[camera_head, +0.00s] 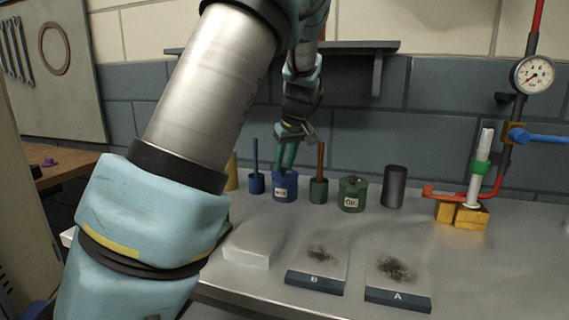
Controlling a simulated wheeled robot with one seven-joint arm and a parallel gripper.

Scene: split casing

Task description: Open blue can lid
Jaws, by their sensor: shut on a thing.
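The blue can (285,189) with a white label stands on the grey bench toward the back. My gripper (286,163) points down over the can, its teal fingertips at the can's top. It is shut on the blue can lid (284,173), which sits on or very close to the can's rim. Any gap under the lid is too small to make out. The fingertips partly cover the middle of the lid.
A blue pot with a rod (256,183) and a green pot with a brown rod (319,188) flank the can closely. A green oil can (352,194), dark cylinder (394,187) and gauge stand (480,190) are to the right. Plates B (315,282) and A (398,299) lie in front.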

